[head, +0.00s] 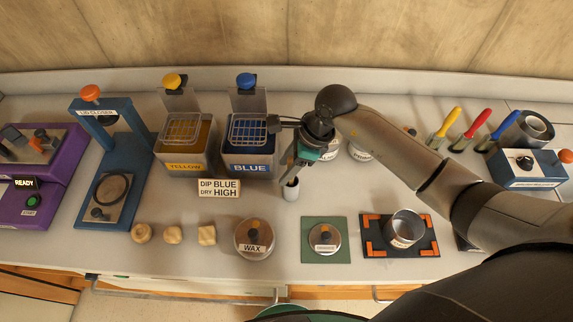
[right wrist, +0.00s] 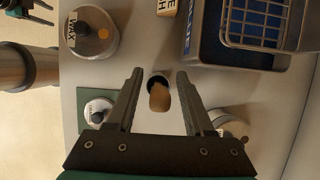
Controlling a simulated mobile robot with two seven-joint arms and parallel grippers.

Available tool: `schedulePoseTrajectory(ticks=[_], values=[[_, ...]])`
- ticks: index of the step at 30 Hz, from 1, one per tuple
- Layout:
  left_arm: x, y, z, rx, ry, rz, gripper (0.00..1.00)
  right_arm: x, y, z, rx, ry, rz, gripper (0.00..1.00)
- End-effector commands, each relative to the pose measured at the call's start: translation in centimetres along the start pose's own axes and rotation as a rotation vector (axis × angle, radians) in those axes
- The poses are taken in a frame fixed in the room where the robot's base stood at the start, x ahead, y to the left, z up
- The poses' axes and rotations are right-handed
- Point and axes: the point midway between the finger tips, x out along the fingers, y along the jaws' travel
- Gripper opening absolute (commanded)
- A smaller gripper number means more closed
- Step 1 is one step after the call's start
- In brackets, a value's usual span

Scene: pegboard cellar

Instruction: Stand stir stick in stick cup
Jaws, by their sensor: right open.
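The stick cup (head: 291,191) is a small white cup on the bench below my right gripper. In the right wrist view its dark mouth (right wrist: 157,78) shows between the fingers. The tan stir stick (right wrist: 160,98) shows end-on at the cup mouth and appears to stand in it; its lower part is hidden. My right gripper (head: 287,172) is open above the cup, with its fingers (right wrist: 160,75) apart on either side of the stick, seemingly not touching it. What looks like my left gripper (right wrist: 35,14) shows at the upper left corner of the right wrist view, its jaws unclear.
Yellow (head: 185,167) and blue (head: 248,168) dip tanks with wire baskets stand left of the cup. A wax tin (head: 254,240), a green mat (head: 340,254) with a lid, and a pot (head: 403,229) in an orange-cornered fixture lie in front. Coloured tools (head: 475,124) stand at right.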

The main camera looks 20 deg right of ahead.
Motion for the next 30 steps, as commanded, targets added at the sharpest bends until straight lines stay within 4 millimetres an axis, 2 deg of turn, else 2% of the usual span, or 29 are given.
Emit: schedulePoseTrajectory(ticks=[8, 11, 18, 24, 30], values=[[-0.5, 0.0, -0.1, 0.001, 0.000, 0.000, 0.59, -0.4, 0.0, 0.2, 0.000, -0.001, 0.000, 0.53], [-0.3, 0.0, -0.1, 0.001, 0.001, 0.000, 0.59, -1.7, -0.1, 0.1, -0.002, 0.000, -0.004, 0.53], [-0.2, 0.0, -0.1, 0.001, 0.001, 0.000, 0.59, -6.9, -0.1, 0.0, -0.004, 0.002, -0.006, 0.53], [0.1, 0.0, -0.1, 0.001, 0.001, 0.000, 0.59, -10.5, -0.1, 0.1, -0.001, 0.001, -0.005, 0.53], [0.1, 0.0, -0.1, 0.001, 0.001, 0.000, 0.59, -12.2, 0.0, 0.1, 0.000, 0.000, 0.000, 0.53]])
